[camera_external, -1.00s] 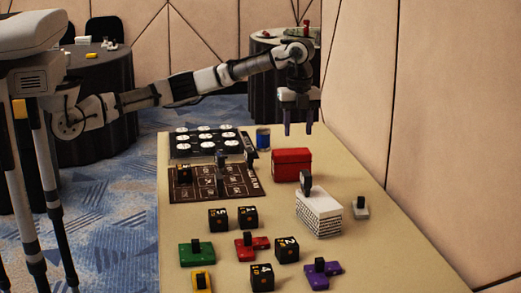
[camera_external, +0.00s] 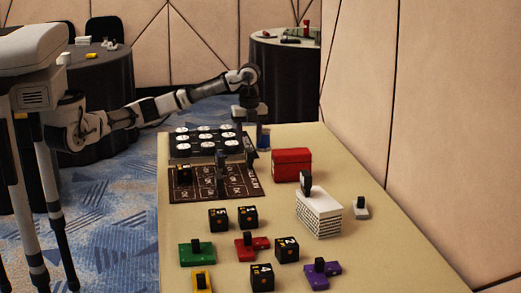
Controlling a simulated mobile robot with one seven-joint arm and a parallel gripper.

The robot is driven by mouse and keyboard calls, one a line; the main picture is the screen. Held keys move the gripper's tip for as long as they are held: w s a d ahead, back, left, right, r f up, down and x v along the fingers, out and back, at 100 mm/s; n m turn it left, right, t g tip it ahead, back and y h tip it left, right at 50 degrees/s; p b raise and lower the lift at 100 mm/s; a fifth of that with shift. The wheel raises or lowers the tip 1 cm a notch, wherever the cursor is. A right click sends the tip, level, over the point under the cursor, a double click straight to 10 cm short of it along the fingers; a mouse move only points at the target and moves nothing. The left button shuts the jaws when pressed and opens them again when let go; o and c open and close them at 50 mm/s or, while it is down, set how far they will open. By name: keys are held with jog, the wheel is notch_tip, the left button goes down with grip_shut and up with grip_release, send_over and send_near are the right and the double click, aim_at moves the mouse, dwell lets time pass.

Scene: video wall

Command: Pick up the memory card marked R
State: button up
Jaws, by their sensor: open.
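Several round white pieces (camera_external: 205,146) sit in rows on a black tray (camera_external: 181,155) at the far left of the table. They may be the memory cards, but their marks are too small to read, so I cannot tell which one bears R. My gripper (camera_external: 250,142) is open, pointing down at the right end of this tray. It appears empty.
A dark printed board (camera_external: 238,187) with a numbered cube and an upright dark piece lies in front of the tray. A red box (camera_external: 291,165), a white stack (camera_external: 319,214), dark numbered cubes (camera_external: 286,249) and coloured pieces (camera_external: 196,252) stand nearer.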

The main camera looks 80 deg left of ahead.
aim_at(249, 150)
jog(key=shift+s+a+f+p, duration=0.1)
jog(key=shift+f+p, duration=0.45)
jog(key=shift+f, duration=3)
grip_shut()
jog(key=shift+r, duration=0.1)
